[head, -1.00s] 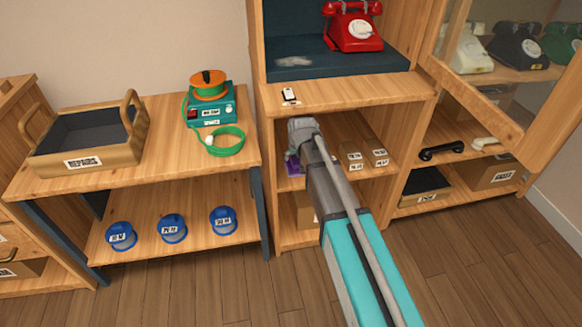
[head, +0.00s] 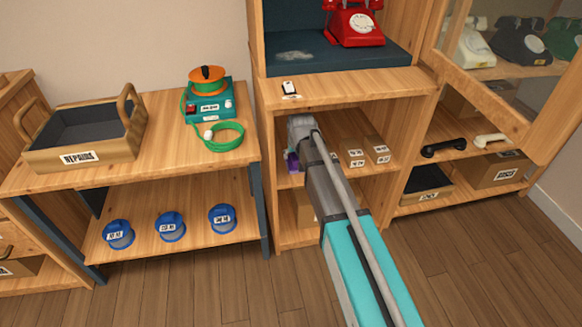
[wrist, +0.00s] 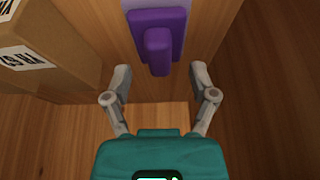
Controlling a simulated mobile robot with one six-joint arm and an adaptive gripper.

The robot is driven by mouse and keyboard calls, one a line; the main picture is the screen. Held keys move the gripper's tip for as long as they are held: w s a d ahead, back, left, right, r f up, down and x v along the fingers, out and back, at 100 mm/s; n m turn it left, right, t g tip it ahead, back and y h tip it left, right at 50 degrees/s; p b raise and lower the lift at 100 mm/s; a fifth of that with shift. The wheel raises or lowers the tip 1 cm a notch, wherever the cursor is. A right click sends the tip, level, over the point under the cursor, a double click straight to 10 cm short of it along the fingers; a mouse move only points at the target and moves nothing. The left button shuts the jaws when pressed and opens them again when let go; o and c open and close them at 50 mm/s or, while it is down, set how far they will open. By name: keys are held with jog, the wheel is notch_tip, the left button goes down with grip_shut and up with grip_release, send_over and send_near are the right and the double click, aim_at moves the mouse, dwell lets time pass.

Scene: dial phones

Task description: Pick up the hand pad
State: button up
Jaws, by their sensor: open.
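The hand pad, a purple block with a raised grip, is in the upper middle of the wrist view (wrist: 157,20), against wood. In the head view only a small purple part of it (head: 291,162) shows on the middle shelf, at the left; my gripper hides the rest. My gripper (wrist: 160,72) is open, its two fingers apart on either side of the lower end of the grip, with visible gaps. I cannot tell whether the fingertips are level with the grip in depth. In the head view my gripper (head: 300,130) reaches into the shelf opening.
A labelled cardboard box (wrist: 45,50) stands close on the left in the wrist view. Small labelled boxes (head: 367,150) share the middle shelf. The counter (head: 350,88) above holds a small white tag (head: 289,88). The cabinet's left side panel (head: 262,150) is near my gripper.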

jog(key=shift+b+x, duration=0.85)
jog(key=shift+x, duration=0.35)
grip_shut()
